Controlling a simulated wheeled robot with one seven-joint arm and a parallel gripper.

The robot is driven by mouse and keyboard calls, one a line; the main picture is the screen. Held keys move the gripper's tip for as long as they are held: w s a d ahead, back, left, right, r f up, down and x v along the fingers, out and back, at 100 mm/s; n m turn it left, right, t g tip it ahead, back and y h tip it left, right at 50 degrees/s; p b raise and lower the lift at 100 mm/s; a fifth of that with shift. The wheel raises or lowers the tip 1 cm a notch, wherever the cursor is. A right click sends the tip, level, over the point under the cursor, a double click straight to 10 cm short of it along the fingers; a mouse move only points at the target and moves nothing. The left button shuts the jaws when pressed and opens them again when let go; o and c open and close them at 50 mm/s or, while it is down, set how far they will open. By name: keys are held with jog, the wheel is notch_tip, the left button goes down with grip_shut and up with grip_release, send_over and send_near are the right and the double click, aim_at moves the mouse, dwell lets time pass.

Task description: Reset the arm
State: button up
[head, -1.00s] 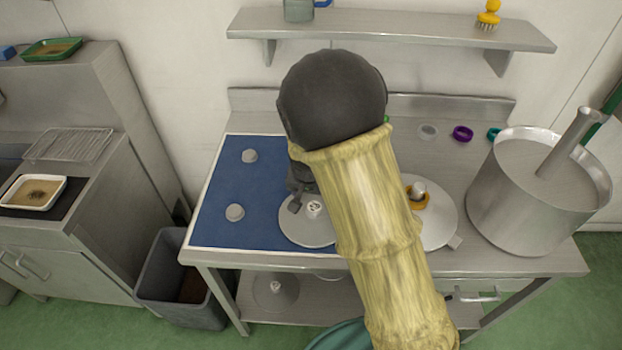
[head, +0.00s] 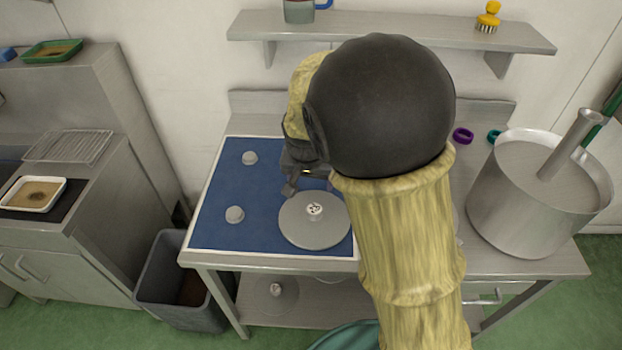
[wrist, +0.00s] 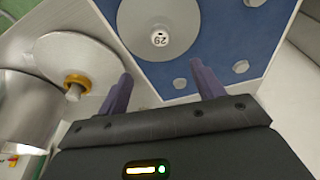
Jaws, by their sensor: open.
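My gripper (head: 305,185) is raised over the blue mat (head: 220,190), behind the grey disc with a numbered knob (head: 312,230). In the wrist view my gripper (wrist: 165,88) has its two fingers wide apart with nothing between them. The disc (wrist: 185,30) lies on the mat beyond the fingertips, and its knob reads 29 or similar. My arm hides much of the right half of the table in the head view.
A second disc with an orange collar (wrist: 77,80) lies beside the mat. A large metal pot (head: 520,210) stands at the table's right. Purple (head: 463,135) and teal (head: 494,136) rings lie behind. A wall shelf (head: 400,30) hangs above; a grey bin (head: 165,295) stands left.

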dwell(0.4)
jog(key=s+d+n, duration=0.2)
jog(key=s+d, duration=1.1)
jog(key=d, duration=0.3)
jog(key=shift+s+f+g+y, duration=0.25)
jog(key=shift+s+g+y, duration=0.05)
jog(key=shift+s, duration=0.05)
